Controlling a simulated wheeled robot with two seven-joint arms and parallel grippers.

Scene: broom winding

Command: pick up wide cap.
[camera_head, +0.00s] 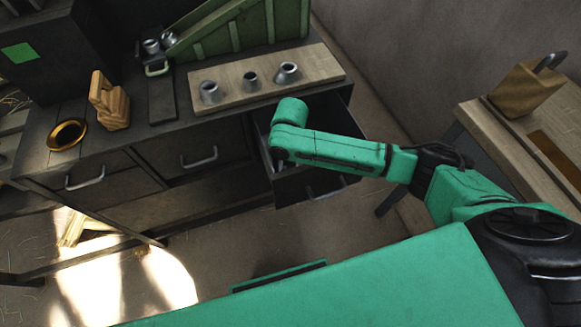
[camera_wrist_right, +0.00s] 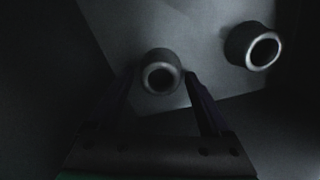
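In the dark right wrist view two short grey metal rings or caps lie on a pale surface. One cap (camera_wrist_right: 160,72) sits between the tips of my right gripper (camera_wrist_right: 160,76), which is open; I see no clear contact. The other cap (camera_wrist_right: 253,47) lies to the right, apart from the fingers, and looks somewhat larger. I cannot tell for sure which is the wide cap. In the head view my right arm reaches over the open drawer (camera_head: 338,103); its gripper is hidden there behind the arm. My left gripper is not in view.
A wooden board (camera_head: 230,92) with three metal collars stands on the dark cabinet (camera_head: 140,138). A brass ring (camera_head: 67,134), a wooden block (camera_head: 108,102) and a green rack (camera_head: 245,28) are also there. A wooden table (camera_head: 505,130) stands at right. Drawer walls surround my gripper.

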